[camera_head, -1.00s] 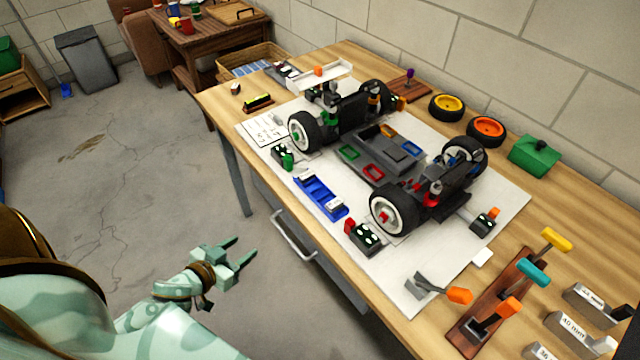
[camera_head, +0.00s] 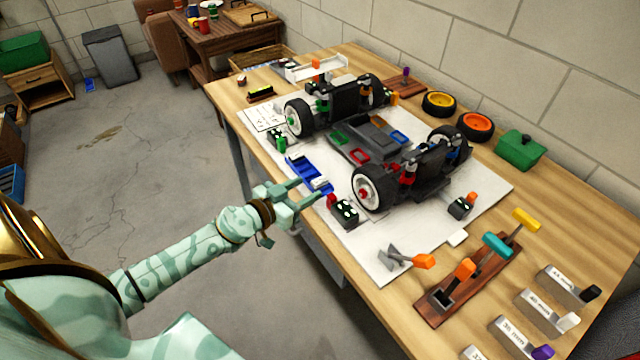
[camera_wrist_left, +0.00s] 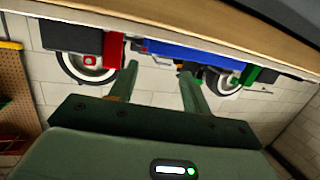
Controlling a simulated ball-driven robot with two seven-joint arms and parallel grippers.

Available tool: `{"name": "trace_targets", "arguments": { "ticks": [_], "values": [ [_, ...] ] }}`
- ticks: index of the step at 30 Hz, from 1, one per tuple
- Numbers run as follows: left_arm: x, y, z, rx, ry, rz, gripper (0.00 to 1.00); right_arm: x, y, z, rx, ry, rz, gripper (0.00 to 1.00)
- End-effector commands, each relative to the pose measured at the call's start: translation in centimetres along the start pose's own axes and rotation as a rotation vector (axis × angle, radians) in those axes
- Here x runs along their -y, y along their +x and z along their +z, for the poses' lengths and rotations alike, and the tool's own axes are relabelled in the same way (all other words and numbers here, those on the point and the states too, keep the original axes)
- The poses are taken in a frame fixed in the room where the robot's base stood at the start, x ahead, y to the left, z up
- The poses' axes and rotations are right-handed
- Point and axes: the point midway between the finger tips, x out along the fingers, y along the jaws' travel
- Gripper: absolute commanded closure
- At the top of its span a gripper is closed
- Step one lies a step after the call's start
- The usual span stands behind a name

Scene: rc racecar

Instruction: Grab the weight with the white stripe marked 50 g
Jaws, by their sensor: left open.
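A blue tray (camera_head: 300,169) lies near the table's front edge, with a small pale piece (camera_head: 320,183) on it. I cannot make out a 50 g marking on anything, so I cannot tell which piece is the weight. My left gripper (camera_head: 310,188) is open and empty at the front edge, close to the tray. In the left wrist view, the open fingers (camera_wrist_left: 157,70) point toward the blue tray (camera_wrist_left: 195,52), with a red block (camera_wrist_left: 113,50) to the left and a green one (camera_wrist_left: 250,74) to the right. My right gripper is not in view.
A racecar chassis (camera_head: 375,140) stands on a white sheet (camera_head: 375,245). A black block with white dots (camera_head: 345,212) sits right of the tray. A wooden rack of tools (camera_head: 440,300) and several marked grey blocks (camera_head: 545,310) lie at the right.

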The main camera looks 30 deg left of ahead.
Motion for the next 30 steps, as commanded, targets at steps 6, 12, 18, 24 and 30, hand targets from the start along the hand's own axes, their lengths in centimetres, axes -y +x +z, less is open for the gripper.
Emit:
{"name": "trace_targets", "arguments": {
  "ticks": [6,12,18,24,30],
  "values": [
    [0.1,3.3,-0.1,0.0,0.001,-0.001,0.52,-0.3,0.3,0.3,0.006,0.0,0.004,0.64],
    [0.1,3.7,-0.1,0.0,0.0,-0.001,0.52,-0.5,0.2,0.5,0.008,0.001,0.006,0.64],
    [0.0,3.6,-0.1,0.0,0.0,0.0,0.88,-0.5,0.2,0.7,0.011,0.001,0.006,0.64],
    [0.1,3.6,-0.1,0.0,0.0,-0.001,1.0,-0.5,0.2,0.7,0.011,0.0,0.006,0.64],
    [0.1,3.6,-0.1,0.0,0.0,-0.001,1.0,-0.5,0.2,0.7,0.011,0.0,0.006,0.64]
  ]
}}
